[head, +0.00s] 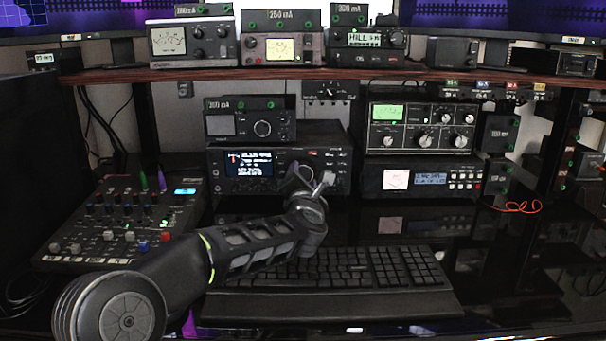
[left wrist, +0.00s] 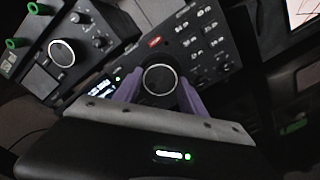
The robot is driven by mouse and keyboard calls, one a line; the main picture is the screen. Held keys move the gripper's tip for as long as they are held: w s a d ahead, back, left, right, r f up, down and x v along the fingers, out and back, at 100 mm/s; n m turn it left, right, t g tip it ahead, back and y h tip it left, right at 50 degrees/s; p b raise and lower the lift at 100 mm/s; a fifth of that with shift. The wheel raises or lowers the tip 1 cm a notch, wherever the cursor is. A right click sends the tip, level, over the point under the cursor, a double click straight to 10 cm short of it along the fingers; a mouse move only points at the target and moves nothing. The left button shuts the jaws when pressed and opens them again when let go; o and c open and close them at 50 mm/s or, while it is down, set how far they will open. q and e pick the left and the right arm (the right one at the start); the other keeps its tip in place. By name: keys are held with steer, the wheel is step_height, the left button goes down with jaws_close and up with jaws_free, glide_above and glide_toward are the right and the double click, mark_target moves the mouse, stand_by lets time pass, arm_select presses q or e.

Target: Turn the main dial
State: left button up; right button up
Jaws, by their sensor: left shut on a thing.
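The main dial (left wrist: 160,80) is a round black knob with a bright rim on the front of the main radio. In the left wrist view it sits between the two purple fingers of my left gripper (left wrist: 158,92), which is shut on it. In the head view my left gripper (head: 308,178) reaches the front of the black radio (head: 222,158), right of its lit screen (head: 248,164), and hides the dial. My right gripper is not in view.
A black keyboard (head: 330,304) lies under my left forearm. A mixer (head: 90,250) with several knobs is at the left. A smaller radio (head: 222,126) stands on top of the main radio, and stacked units (head: 420,168) stand to its right.

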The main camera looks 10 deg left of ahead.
arm_select(q)
steer(key=shift+m, duration=0.6)
steer(key=o, duration=1.4)
steer(key=shift+c, duration=0.2)
steer(key=shift+s, duration=0.1)
steer(key=shift+p+v, duration=0.4)
steer(key=shift+v, duration=3.45)
